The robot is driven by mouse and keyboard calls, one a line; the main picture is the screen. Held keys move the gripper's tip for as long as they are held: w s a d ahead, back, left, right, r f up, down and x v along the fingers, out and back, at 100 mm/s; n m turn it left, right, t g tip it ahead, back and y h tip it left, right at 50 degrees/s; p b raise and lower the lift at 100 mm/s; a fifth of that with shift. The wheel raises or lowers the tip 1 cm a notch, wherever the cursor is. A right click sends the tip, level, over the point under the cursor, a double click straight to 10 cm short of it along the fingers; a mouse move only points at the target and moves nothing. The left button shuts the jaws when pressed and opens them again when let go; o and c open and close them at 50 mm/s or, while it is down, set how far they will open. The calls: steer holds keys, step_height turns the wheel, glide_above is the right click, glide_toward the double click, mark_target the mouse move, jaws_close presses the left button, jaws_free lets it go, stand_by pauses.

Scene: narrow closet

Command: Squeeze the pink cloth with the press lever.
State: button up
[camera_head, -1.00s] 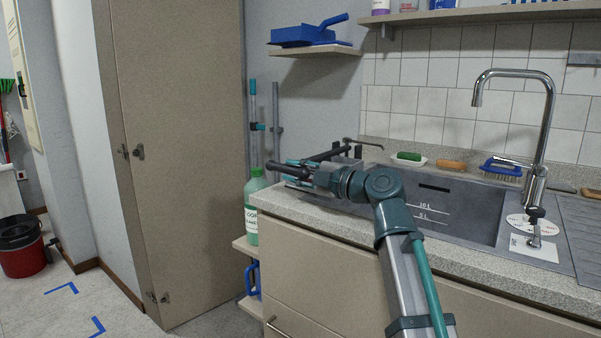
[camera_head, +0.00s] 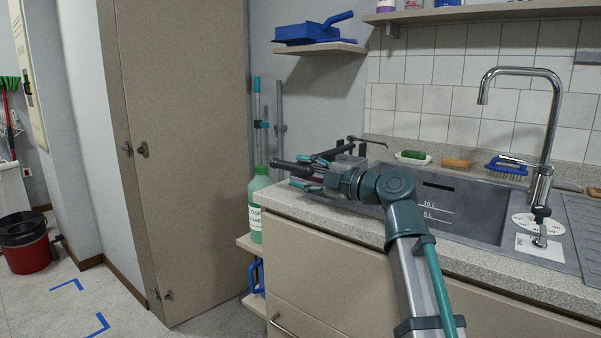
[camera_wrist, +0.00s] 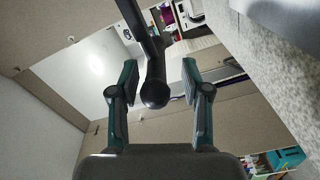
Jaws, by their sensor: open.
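The press lever (camera_head: 287,165) is a dark bar with a rounded end, reaching out over the left end of the sink counter. In the wrist view its dark knob (camera_wrist: 154,92) hangs between my two fingers, with clear gaps on both sides. My gripper (camera_head: 304,172) is open around the lever without visibly gripping it. Its fingers also show in the wrist view (camera_wrist: 159,78). The grey press frame (camera_head: 349,160) stands at the sink's left rim, partly behind my gripper. The pink cloth is not visible in any view.
The tall closet door (camera_head: 185,150) is to the left. The sink (camera_head: 455,205) and faucet (camera_head: 550,140) are to the right. A shelf with a blue dustpan (camera_head: 310,33) hangs above.

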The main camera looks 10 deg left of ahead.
steer(key=v, duration=1)
steer(key=shift+s+d, duration=0.2)
steer(key=shift+d, duration=0.1)
stand_by(1.9)
